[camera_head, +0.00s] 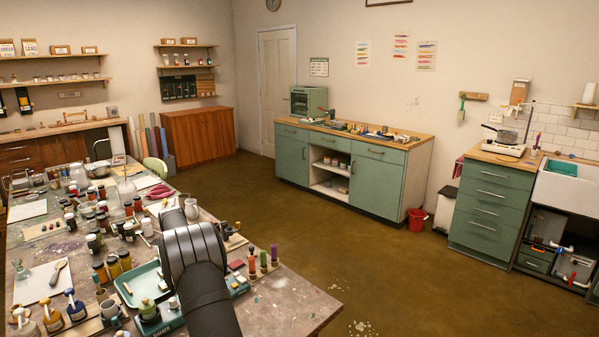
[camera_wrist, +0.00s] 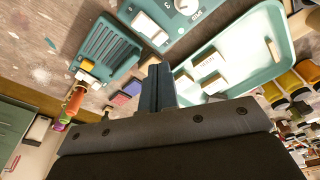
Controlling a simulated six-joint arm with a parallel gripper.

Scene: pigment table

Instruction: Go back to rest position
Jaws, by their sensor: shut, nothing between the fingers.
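My gripper (camera_wrist: 156,80) shows in the wrist view with its dark fingers together and nothing between them. It points down over the pigment table (camera_wrist: 45,40). A teal ribbed rack (camera_wrist: 108,48) lies to its left, and a pale teal tray (camera_wrist: 262,72) with several light blocks lies to its right. In the head view my dark arm reaches from the bottom edge over the table (camera_head: 290,303), and the arm hides the gripper's fingers. The tray also shows left of the arm in the head view (camera_head: 124,292).
Several pigment jars (camera_head: 120,258) crowd the table left of my arm. A teal scale (camera_head: 160,322) stands close beside the arm, and small colored bottles (camera_head: 263,259) stand to its right. The table's right front corner is mostly bare. Green cabinets (camera_head: 377,180) stand across open floor.

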